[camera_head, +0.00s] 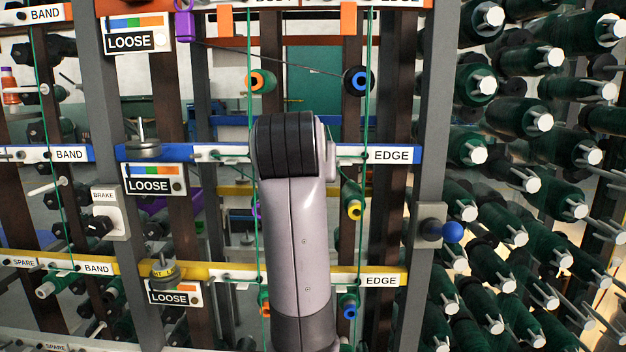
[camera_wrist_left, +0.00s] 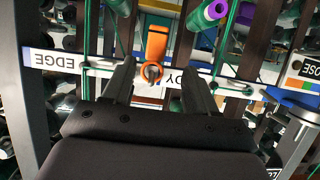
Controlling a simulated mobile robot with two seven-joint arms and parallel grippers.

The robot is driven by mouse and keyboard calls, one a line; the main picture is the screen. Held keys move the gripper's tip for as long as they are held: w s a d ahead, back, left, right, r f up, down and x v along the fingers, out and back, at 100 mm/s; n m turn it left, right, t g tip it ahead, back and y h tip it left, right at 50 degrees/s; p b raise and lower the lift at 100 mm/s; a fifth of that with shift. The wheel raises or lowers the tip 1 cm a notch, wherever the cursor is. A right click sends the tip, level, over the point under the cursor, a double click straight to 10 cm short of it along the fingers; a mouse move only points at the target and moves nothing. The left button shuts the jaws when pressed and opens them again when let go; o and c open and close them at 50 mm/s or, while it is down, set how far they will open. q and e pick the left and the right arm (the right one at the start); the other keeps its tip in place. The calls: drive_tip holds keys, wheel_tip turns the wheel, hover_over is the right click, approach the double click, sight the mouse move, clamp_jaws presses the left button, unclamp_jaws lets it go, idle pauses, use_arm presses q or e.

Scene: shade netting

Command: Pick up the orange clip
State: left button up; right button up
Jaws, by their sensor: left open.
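In the left wrist view, which shows the rack upside down, an orange clip (camera_wrist_left: 157,43) stands out from a white-labelled rail (camera_wrist_left: 70,62). It has a ring-shaped orange end with a grey centre. My left gripper (camera_wrist_left: 155,72) is open, with one finger on each side of the ring end. I see gaps beside the clip and no clear contact. In the head view, my arm blocks the middle of the blue rail (camera_head: 230,153), and neither the gripper's fingers nor this clip shows there. My right gripper is not in view.
Green vertical cords (camera_head: 250,60) run close to the arm. A purple-ended green spool (camera_wrist_left: 212,12) is near the clip. Dark green spools on pegs (camera_head: 520,118) crowd the right side. A grey post with a blue knob (camera_head: 453,232) stands right of the arm.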

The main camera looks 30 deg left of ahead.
use_arm(q)
drive_tip(key=x, duration=0.2)
drive_tip(key=p+x, duration=0.1)
drive_tip(key=x, duration=0.4)
drive_tip(key=shift+w+d, duration=0.2)
drive_tip(key=shift+d, duration=0.05)
drive_tip(key=c, duration=1)
